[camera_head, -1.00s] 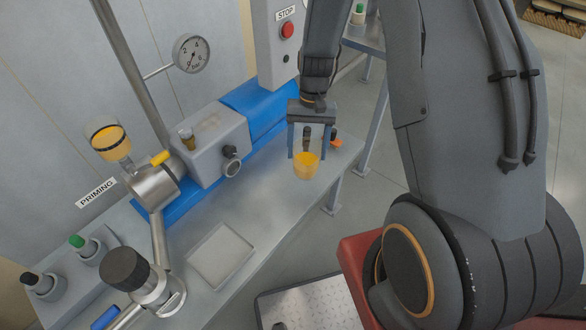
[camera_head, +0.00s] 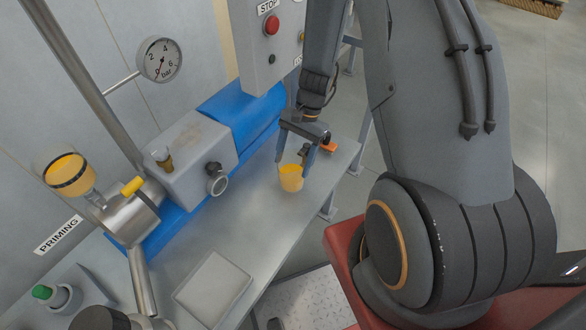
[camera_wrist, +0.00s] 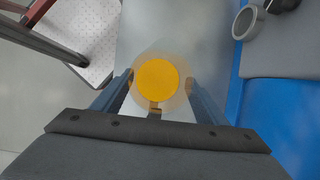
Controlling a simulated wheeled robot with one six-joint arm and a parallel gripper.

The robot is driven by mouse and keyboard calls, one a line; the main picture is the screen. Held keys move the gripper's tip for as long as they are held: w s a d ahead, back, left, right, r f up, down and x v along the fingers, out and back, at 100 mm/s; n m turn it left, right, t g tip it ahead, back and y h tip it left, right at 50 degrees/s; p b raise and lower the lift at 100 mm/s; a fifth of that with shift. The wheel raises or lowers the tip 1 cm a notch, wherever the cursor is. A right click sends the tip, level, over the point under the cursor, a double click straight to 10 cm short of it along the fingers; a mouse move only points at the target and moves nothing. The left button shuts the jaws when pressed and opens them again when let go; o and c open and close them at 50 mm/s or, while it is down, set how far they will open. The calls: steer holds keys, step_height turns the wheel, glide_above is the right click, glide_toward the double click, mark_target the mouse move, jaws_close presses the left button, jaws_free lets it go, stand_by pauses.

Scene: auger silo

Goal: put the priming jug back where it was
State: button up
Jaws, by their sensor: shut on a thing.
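The priming jug (camera_head: 291,178) is a small translucent cup with orange-yellow content. My gripper (camera_head: 294,163) is shut on it, with one finger on each side, and holds it upright over the right part of the grey bench (camera_head: 262,215). I cannot tell whether its base touches the bench. In the wrist view the jug (camera_wrist: 158,82) shows from above, with a round yellow surface inside, between the fingers of my gripper (camera_wrist: 160,88). A pale square tray (camera_head: 213,290) lies empty on the bench at the front left.
A funnel with yellow liquid (camera_head: 70,172) and a yellow-handled valve (camera_head: 132,186) are at left. The bench between jug and tray is clear.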

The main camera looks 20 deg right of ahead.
mark_target(293, 169)
steer(key=shift+f+p, duration=0.3)
steer(key=shift+f, duration=1.75)
steer(key=o, duration=2.1)
steer(key=shift+f, duration=0.15)
steer(key=b+v, duration=0.2)
steer(key=v, duration=1)
steer(key=s+a+r+n+t+h, duration=0.1)
steer(key=s+r+n, duration=0.2)
steer(key=s+r, duration=0.1)
steer(key=s+a+r+n+t+h, duration=0.1)
steer(key=s+a+r+n, duration=0.1)
steer(key=s+r+n, duration=0.2)
steer(key=s+a+r+n+h, duration=0.1)
steer(key=s+r+n, duration=0.2)
steer(key=r, duration=0.3)
steer(key=shift+s+a+r+n+t+h, duration=0.15)
steer(key=shift+s+r+n+t+h, duration=0.05)
steer(key=shift+s, duration=0.2)
steer(key=shift+s+a+r+n+t+h, duration=0.15)
steer(key=shift+s+n+t+h, duration=0.05)
steer(key=shift+s, duration=0.2)
